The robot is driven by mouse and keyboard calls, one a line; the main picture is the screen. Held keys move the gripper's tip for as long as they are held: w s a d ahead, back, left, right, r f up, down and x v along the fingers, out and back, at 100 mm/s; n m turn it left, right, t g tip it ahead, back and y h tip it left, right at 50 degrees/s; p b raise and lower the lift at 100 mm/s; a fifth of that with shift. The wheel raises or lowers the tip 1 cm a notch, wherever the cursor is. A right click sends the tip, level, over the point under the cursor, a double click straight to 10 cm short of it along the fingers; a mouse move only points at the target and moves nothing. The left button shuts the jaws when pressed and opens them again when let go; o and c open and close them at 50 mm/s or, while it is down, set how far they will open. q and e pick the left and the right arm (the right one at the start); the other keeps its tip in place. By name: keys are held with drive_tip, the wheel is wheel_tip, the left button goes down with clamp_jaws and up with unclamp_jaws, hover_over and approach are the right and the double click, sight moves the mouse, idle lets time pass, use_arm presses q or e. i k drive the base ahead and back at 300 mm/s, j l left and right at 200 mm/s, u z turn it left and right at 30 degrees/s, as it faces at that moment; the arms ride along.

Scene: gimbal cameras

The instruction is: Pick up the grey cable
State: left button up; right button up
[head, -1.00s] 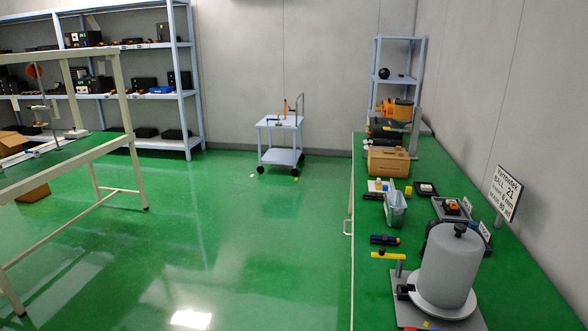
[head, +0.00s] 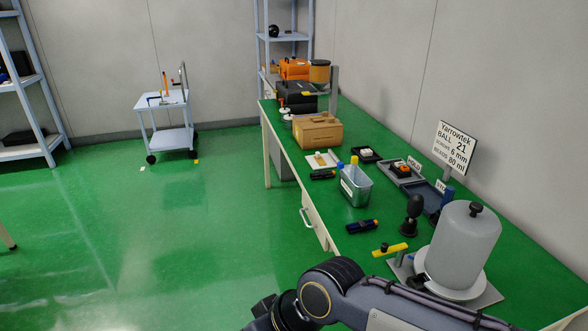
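I cannot make out a grey cable in the head view. My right arm reaches in from the lower right, its dark joints in front of the near end of the green workbench (head: 375,185). Its gripper does not show. My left arm and gripper are out of view. My arm hides part of the bench's near edge.
A cart (head: 165,120) stands at the back wall. Open floor lies left.

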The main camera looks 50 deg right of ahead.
sight(322, 174)
drive_tip(key=i+z, duration=0.7)
drive_tip(key=i, duration=0.15)
drive_tip(key=i+j+z, duration=0.15)
drive_tip(key=i+z, duration=0.25)
drive_tip(key=i+l+z, duration=0.25)
drive_tip(key=i+z, duration=0.15)
drive_tip(key=i, duration=0.3)
drive_tip(key=i+z, duration=0.4)
drive_tip(key=i, duration=0.3)
